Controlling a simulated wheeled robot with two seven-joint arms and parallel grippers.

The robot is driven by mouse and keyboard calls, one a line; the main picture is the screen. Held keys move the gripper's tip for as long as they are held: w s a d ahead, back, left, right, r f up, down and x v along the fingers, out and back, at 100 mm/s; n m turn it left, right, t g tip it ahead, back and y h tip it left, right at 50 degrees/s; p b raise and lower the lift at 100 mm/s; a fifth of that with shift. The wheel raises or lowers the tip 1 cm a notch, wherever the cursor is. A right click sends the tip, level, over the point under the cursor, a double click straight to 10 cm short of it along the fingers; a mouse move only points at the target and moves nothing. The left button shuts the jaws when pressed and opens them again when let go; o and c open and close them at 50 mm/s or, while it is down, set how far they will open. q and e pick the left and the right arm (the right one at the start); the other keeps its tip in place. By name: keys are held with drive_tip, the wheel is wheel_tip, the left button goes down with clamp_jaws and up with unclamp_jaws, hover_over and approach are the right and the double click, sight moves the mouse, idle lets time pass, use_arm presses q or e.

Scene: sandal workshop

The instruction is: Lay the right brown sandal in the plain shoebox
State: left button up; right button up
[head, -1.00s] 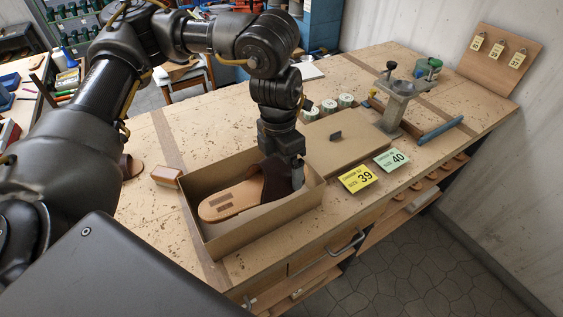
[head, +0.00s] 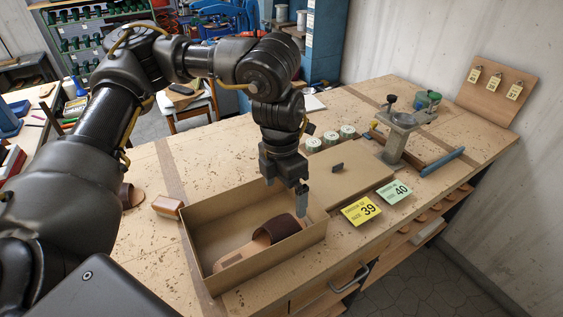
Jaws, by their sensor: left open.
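A brown sandal (head: 278,229) with a dark strap and tan sole lies inside the open plain shoebox (head: 270,266), close to its front right wall. The front wall hides part of the sole. My left gripper (head: 286,189) is open and empty, above the back right part of the box, with its fingers apart and clear of the sandal. Another brown sandal (head: 129,195) is on the bench to the left, partly hidden by my left arm. My right gripper is out of view.
A tan brush-like block (head: 167,206) lies left of the box. A flat cardboard piece (head: 345,176), a yellow 39 card (head: 361,210) and a green 40 card (head: 394,191) lie to the right. A metal press (head: 398,135) and several small tins stand behind.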

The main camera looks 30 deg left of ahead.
use_arm(q)
wheel_tip(320, 180, up, 10)
drive_tip(key=b, duration=0.1)
drive_tip(key=shift+w+a, duration=0.2)
drive_tip(key=shift+a, duration=0.25)
drive_tip(key=shift+s+f, duration=0.1)
